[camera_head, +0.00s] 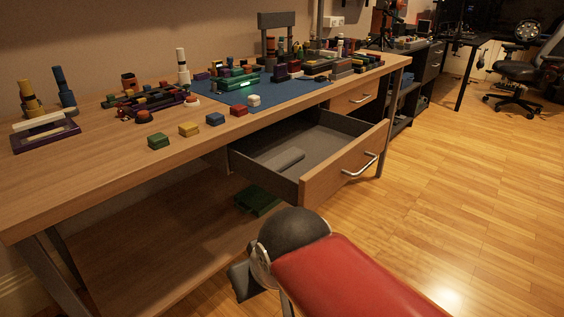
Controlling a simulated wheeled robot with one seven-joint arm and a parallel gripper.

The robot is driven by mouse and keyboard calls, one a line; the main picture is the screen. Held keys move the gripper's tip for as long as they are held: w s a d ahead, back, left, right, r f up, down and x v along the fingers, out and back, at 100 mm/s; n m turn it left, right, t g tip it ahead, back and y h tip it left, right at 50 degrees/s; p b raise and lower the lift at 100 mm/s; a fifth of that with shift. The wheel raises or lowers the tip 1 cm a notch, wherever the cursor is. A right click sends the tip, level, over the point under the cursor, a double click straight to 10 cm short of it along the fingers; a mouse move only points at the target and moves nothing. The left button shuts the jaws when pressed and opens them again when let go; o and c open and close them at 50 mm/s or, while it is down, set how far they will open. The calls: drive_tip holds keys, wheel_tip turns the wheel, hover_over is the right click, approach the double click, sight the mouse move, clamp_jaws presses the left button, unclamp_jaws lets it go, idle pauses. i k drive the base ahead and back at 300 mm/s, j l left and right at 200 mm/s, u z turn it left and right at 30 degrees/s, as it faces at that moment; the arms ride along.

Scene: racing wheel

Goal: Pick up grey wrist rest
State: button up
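A grey, rounded, elongated block, which looks like the wrist rest (285,160), lies inside the open drawer (345,167) under the wooden desk. It rests on the drawer's grey floor, set at a slant, with nothing on top of it. My red arm link and its dark rounded joint show at the bottom centre, in front of and below the drawer. I cannot make out my gripper's fingers in this view, so whether they hold anything is hidden.
The desk top (120,178) above holds many coloured blocks, partly on a blue mat (285,93). The drawer's front panel and side walls surround the grey block. A green object (257,200) lies below the drawer.

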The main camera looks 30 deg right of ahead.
sight(284, 160)
drive_tip(key=i+l+z, duration=0.1)
drive_tip(key=z, duration=0.25)
drive_tip(key=i+l+z, duration=0.1)
drive_tip(key=z, duration=0.3)
drive_tip(key=i+z, duration=0.2)
drive_tip(key=z, duration=0.15)
